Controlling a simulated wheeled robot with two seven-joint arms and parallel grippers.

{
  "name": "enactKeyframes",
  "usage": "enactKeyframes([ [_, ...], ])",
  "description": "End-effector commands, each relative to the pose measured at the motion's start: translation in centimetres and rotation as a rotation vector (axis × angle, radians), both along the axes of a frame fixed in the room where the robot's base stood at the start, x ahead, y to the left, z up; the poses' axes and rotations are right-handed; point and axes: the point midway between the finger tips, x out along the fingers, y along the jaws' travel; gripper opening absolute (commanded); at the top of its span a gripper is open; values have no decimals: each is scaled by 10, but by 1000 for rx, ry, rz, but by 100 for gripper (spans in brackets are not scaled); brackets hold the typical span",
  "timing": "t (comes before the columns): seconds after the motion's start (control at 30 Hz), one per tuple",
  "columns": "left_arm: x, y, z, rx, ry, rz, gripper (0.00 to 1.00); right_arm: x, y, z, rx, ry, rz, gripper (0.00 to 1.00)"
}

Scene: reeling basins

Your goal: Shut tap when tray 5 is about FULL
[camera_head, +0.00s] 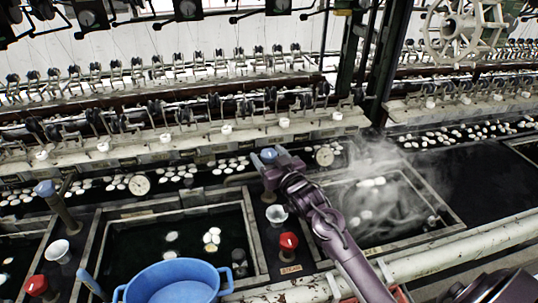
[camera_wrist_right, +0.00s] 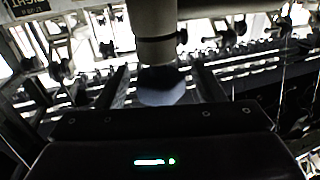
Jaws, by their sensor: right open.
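A blue tap knob (camera_head: 269,155) stands at the top of the post between the two middle basins. My right gripper (camera_head: 274,163) is at this knob, its fingers apart. In the right wrist view the blue knob (camera_wrist_right: 162,88) lies between the two open fingers, below a pale pipe (camera_wrist_right: 156,25); I cannot tell whether they touch it. A dark-water basin (camera_head: 105,238) with several white cocoons is left of the post. A steaming basin (camera_head: 447,217) is on the right. No number marks tray 5, and I cannot judge its level. My left gripper is out of view.
A blue tub (camera_head: 180,291) stands at the front. Red knobs (camera_head: 288,241) sit beside the basins, one near a STEAM label (camera_head: 291,269). Another blue knob (camera_head: 45,188) is at the left. A pale pipe (camera_head: 480,246) runs along the front right. Steam blurs the right basin.

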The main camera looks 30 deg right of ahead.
Motion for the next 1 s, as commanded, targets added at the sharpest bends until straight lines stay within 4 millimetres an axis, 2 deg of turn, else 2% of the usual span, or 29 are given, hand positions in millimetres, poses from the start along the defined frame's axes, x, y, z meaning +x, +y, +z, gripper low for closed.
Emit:
enactKeyframes([
  [0.13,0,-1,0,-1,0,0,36,0,0,0,0,0,0,62],
  [0.17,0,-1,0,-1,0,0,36,0,0,0,0,0,0,60],
  [0.4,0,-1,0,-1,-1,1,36,0,0,0,0,0,0,28],
  [0.5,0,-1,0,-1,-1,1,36,0,0,0,0,0,0,18],
  [0.77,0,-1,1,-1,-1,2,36,0,-1,1,-3,-1,37,18],
  [1.0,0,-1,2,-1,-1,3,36,0,-2,1,-6,1,171,18],
])
